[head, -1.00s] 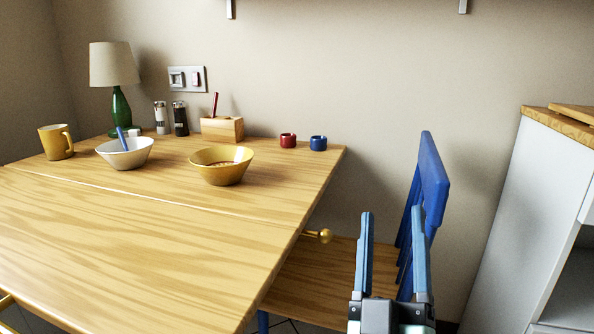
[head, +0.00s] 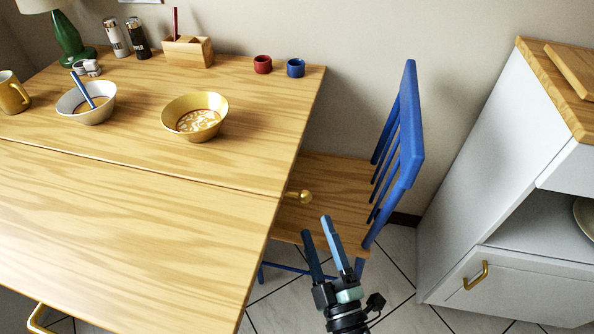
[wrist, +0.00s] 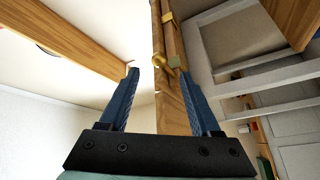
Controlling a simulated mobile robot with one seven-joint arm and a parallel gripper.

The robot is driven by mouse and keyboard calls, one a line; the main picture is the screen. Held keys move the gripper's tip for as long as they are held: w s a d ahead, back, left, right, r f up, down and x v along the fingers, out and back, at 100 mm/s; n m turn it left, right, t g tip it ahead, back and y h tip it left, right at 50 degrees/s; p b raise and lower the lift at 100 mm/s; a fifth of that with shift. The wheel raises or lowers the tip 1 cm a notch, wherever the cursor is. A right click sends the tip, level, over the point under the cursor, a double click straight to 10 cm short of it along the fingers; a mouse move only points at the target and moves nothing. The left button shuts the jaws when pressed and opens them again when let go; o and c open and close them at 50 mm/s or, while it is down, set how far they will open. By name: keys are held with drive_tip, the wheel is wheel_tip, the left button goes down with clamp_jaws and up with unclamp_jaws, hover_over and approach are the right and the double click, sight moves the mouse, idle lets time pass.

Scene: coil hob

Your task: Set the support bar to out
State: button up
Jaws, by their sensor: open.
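The wooden table (head: 150,195) has a seam across its top. A brass bar end with a round knob (head: 303,196) sticks out from under the table's right edge, near the seam; I take it for the support bar. The rest of the bar is hidden under the top. My gripper (head: 314,225) is open and empty, just below the knob in the head view and apart from it there. In the wrist view, a brass piece (wrist: 164,64) shows near the gap between my fingertips (wrist: 159,72). I cannot tell if anything touches.
A blue chair with a wooden seat (head: 335,188) stands close to the table's right side, near my gripper. A white cabinet (head: 465,190) is at the right. Bowls, including a yellow one (head: 180,125), stand on the table. Tiled floor is free between chair and cabinet.

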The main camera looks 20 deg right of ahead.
drive_tip(key=b+x, duration=0.2)
drive_tip(key=x, duration=0.9)
drive_tip(key=shift+w, duration=0.3)
drive_tip(key=shift+r, duration=0.1)
clamp_jaws()
idle(0.8)
